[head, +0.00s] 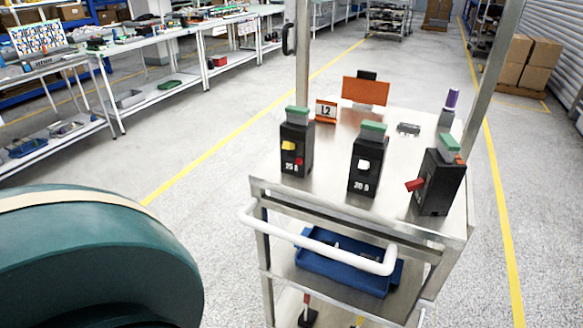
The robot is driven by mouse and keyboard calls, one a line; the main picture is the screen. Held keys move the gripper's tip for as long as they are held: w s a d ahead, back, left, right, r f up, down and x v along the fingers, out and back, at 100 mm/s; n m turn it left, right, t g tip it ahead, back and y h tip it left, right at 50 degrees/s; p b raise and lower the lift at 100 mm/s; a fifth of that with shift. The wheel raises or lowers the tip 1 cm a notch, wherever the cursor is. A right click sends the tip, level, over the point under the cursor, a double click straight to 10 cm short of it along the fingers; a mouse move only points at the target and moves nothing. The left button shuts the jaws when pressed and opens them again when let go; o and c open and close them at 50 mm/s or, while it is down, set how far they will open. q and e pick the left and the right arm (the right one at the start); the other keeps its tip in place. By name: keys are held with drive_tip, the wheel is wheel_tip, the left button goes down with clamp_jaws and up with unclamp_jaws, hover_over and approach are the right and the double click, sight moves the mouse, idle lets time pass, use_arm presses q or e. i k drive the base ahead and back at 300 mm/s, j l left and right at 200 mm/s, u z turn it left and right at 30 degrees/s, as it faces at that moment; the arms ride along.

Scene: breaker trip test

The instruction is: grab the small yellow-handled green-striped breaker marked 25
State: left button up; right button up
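The breaker with the yellow handle (296,145) stands upright at the front left of the metal cart top. It is a black block with a green top, a small red spot and a white marking that looks like 25 A. A second black breaker (367,160) with a green top and white handle stands to its right, marked about 30 A. A third breaker (438,182), with a red handle sticking out left and a grey-green and orange top, is at the front right. Neither of my grippers is in view. A teal rounded part, likely my arm, fills the lower left.
The cart top (335,190) also holds an L2 sign (326,110), an orange panel (365,91), a small grey part (409,129) and a purple-topped item (452,99). A white handle bar (315,243) crosses the cart front. A blue tray (345,275) sits below.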

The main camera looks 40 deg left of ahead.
sight(298, 129)
drive_tip(key=u, duration=1.3)
